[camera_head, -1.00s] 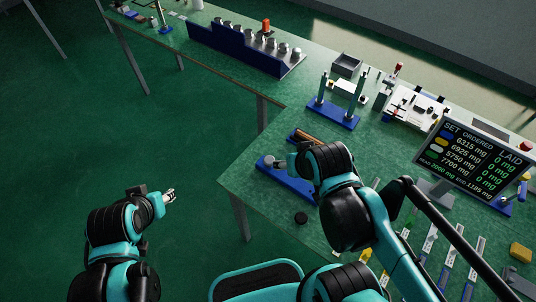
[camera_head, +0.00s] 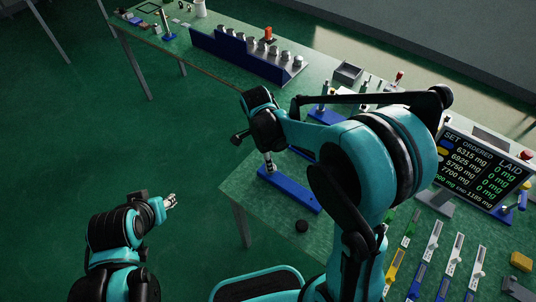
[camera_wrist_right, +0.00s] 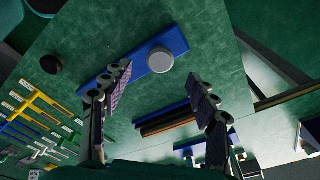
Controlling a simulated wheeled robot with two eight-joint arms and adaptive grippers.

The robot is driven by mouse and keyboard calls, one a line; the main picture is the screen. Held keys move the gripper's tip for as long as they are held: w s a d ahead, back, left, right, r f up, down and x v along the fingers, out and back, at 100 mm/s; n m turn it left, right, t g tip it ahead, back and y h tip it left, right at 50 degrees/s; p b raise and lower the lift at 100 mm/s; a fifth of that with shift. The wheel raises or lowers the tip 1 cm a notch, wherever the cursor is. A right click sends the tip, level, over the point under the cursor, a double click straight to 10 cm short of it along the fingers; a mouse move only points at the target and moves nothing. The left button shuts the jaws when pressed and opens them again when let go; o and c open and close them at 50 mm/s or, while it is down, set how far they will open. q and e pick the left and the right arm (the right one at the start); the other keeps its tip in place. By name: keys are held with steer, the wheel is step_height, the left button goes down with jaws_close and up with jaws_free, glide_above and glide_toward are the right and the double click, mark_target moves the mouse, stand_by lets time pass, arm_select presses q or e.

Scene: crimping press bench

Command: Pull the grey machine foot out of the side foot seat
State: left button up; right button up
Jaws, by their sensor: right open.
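The grey machine foot (camera_wrist_right: 160,60) shows in the right wrist view as a round grey disc on one end of the blue side foot seat (camera_wrist_right: 108,76). In the head view the blue seat (camera_head: 292,191) lies near the bench's left front edge. My right gripper (camera_wrist_right: 160,77) is open, its two fingers spread on either side below the foot in the picture, with nothing between them. In the head view my right gripper (camera_head: 268,160) points down over the foot's end of the seat and mostly hides the foot. My left gripper (camera_head: 172,201) hangs off the bench; its jaw opening is too small to judge.
A dark round knob-like piece (camera_head: 302,226) lies near the seat. A brown bar in a blue holder (camera_wrist_right: 168,123) lies on the other side. The display (camera_head: 484,170) and several coloured strips stand right. A blue rack (camera_head: 240,54) stands at the back.

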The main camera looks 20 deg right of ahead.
steer(key=f+b, duration=0.1)
steer(key=f, duration=0.3)
steer(key=f+b, duration=0.1)
steer(key=f, duration=0.1)
steer(key=shift+d+f+b, duration=0.3)
steer(key=shift+d+f, duration=0.1)
steer(key=c, duration=1.3)
steer(key=shift+r, duration=0.1)
steer(key=shift+c, duration=0.2)
steer(key=shift+r, duration=0.1)
steer(key=shift+r+p, duration=0.75)
steer(key=shift+r, duration=0.05)
steer(key=shift+r, duration=0.15)
steer(key=shift+s+r+p, duration=0.1)
steer(key=shift+r+p, duration=1)
steer(key=shift+r, duration=0.3)
